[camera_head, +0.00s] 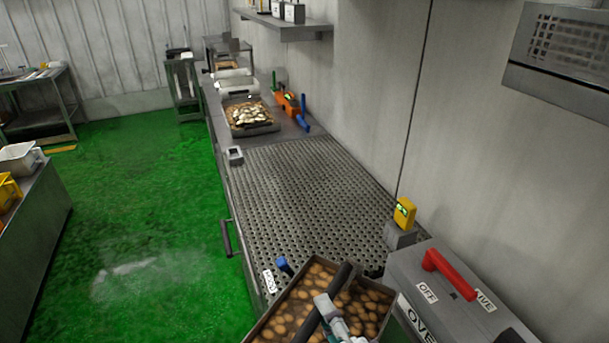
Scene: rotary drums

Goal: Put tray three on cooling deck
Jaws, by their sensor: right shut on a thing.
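A metal tray (262,328) filled with rounded brown pieces is at the bottom centre, cut off by the frame edge. A dark bar handle (343,280) runs across its top. My right gripper (326,306) is shut on this handle, in the middle of the tray. The perforated metal deck (300,190), which looks like the cooling deck, lies just beyond the tray and is bare. The tray overlaps the deck's near edge in the view; I cannot tell whether it touches it. My left gripper is not in view.
A grey oven box (410,268) with a red handle (448,273) stands close at right, beside a yellow device (404,213). Another filled tray (248,115) and an orange tool (288,104) sit beyond the deck. A wall bounds the right; green floor is open at left.

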